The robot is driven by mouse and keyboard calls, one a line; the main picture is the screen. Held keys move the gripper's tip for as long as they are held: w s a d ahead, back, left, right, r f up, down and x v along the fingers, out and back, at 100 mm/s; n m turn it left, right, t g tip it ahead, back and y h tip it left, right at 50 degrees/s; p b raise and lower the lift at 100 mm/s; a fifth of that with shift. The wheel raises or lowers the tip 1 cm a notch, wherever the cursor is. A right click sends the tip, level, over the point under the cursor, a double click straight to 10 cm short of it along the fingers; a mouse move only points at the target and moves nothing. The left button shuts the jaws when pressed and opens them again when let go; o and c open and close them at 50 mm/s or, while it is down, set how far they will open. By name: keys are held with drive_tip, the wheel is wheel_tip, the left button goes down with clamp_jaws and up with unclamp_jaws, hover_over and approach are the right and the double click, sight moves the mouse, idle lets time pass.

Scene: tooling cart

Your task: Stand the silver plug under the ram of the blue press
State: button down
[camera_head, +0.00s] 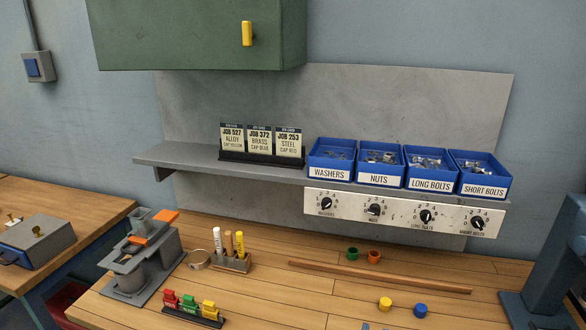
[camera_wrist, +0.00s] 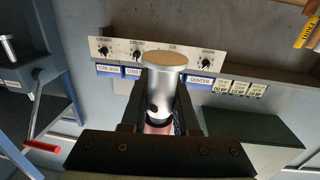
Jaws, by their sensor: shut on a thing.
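The silver plug (camera_wrist: 164,88) is a smooth metal cylinder with a tan end face, seen in the wrist view. My gripper (camera_wrist: 158,104) is shut on it, with a dark finger on each side. The plug's lower part in the picture is partly hidden between the fingers, where something pinkish shows. My gripper is not in the head view. The blue press (camera_head: 556,262) stands at the right edge of the head view, cut off by the frame. A blue machine body (camera_wrist: 34,42) with a red-gripped lever (camera_wrist: 41,146) shows at the left of the wrist view, apart from the plug.
A shelf (camera_head: 190,160) carries job cards (camera_head: 260,141) and blue bins (camera_head: 380,163), with a dial panel (camera_head: 400,212) below. On the bench are a grey fixture (camera_head: 142,262), a marker holder (camera_head: 233,263), a wooden strip (camera_head: 380,277) and small coloured caps (camera_head: 420,309). A green cabinet (camera_head: 190,35) hangs above.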

drive_tip(key=s+a+f+n+t+y, duration=0.1)
drive_tip(key=s+a+f+n+y, duration=0.3)
drive_tip(key=s+a+f, duration=1)
drive_tip(key=f+y, duration=0.1)
drive_tip(key=y, duration=0.1)
drive_tip(key=shift+a+f+y, duration=0.15)
drive_tip(key=shift+a+y, duration=0.15)
drive_tip(key=shift+y, duration=0.1)
drive_tip(key=shift+d, duration=0.15)
drive_tip(key=w+d+r+m+g+h, duration=0.1)
drive_tip(key=w+d+r+m+h, duration=0.1)
drive_tip(key=w+d+r+h, duration=0.2)
drive_tip(key=w+d+r+m+h, duration=0.3)
drive_tip(key=w+d+r, duration=0.8)
drive_tip(key=r, duration=0.6)
drive_tip(key=shift+w+d+g+h, duration=0.15)
drive_tip(key=shift+d+g+h, duration=0.25)
drive_tip(key=shift+d+h, duration=0.6)
drive_tip(key=shift+d+r, duration=0.1)
